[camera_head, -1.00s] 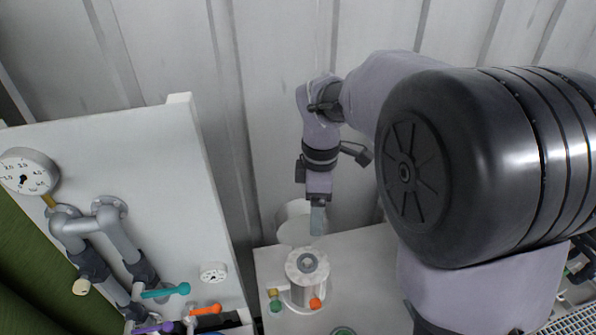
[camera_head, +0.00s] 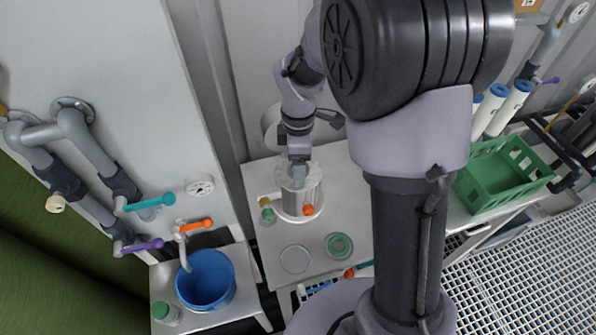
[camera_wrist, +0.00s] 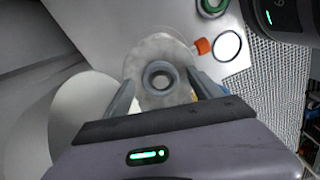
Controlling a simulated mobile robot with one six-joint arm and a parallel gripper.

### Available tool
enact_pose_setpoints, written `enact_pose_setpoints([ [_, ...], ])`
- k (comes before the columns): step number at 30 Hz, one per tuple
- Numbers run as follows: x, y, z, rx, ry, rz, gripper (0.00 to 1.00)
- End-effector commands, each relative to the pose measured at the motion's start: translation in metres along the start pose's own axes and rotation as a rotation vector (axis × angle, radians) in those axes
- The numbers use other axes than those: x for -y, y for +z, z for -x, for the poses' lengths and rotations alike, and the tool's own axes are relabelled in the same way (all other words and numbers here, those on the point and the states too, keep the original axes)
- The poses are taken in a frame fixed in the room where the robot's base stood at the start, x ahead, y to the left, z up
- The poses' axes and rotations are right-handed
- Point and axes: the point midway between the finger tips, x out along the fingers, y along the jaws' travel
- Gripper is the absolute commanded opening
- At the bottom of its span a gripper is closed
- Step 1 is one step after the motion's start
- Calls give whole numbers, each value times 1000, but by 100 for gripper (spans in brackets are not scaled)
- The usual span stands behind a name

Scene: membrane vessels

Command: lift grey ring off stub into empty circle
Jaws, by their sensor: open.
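The grey ring (camera_wrist: 160,76) sits around the stub on top of the pale round vessel (camera_wrist: 157,50) in the wrist view. In the head view the vessel (camera_head: 299,198) stands on the white table, and my gripper hides the ring. My gripper (camera_wrist: 164,88) is open, with one finger on each side of the ring in the picture; I cannot tell whether they touch it. In the head view my gripper (camera_head: 298,180) points down over the vessel top. The empty circle (camera_head: 295,259) is marked on the table in front of the vessel; it also shows in the wrist view (camera_wrist: 227,46).
A green ring (camera_head: 339,246) lies right of the empty circle. Orange (camera_head: 308,210) and green (camera_head: 269,215) knobs stick out from the vessel's lower side. A blue bucket (camera_head: 206,279) stands at left, a green crate (camera_head: 500,175) at right. A white panel with pipes is at left.

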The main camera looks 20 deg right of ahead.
Motion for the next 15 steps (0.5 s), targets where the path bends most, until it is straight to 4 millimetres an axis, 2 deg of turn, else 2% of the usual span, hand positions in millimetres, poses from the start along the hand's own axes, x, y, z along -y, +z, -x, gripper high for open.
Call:
enact_pose_setpoints([
  [2,0,0,2,0,0,0,75],
  [12,0,0,2,0,0,0,11],
  [15,0,0,2,0,0,0,11],
])
